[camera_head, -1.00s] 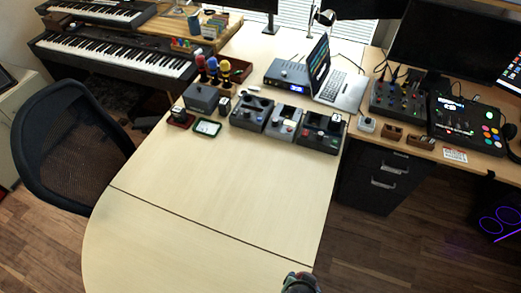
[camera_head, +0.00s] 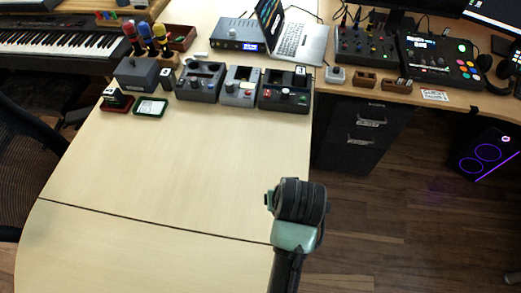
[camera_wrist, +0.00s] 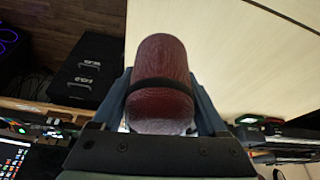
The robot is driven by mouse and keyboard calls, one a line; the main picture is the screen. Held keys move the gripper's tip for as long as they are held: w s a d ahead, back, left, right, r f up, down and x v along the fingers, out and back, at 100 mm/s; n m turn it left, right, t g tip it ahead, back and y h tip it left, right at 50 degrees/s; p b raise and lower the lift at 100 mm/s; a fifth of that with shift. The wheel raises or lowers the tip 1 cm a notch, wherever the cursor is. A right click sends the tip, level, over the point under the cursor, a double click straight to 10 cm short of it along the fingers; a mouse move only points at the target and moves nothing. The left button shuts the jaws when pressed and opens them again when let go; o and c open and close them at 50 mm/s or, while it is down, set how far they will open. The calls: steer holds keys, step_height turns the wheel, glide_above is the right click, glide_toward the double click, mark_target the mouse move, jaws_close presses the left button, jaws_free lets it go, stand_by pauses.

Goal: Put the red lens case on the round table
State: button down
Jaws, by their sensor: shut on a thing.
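The red lens case (camera_wrist: 162,62) is a dark red, rounded case with a black band across it, in the middle of the wrist view. My gripper (camera_wrist: 161,100) is shut on it, with one finger on each side. In the head view my dark arm rises at the lower middle, over the right edge of the pale table; the case cannot be made out there. The pale wooden table (camera_head: 150,170) has a curved front-left edge and also shows in the wrist view (camera_wrist: 240,50). No separate round table is clearly visible.
Several dark devices (camera_head: 240,85) and a green-rimmed tray (camera_head: 150,107) stand at the table's back. A laptop (camera_head: 300,40) is behind them. A dark drawer cabinet (camera_head: 355,135) stands to the right and a black chair (camera_head: 30,150) to the left. The table's front half is bare.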

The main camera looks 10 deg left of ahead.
step_height(320, 180, down, 10)
steer(key=shift+r+b, duration=0.1)
steer(key=shift+b, duration=0.45)
jaws_free()
steer(key=shift+f, duration=0.2)
steer(key=shift+r, duration=0.1)
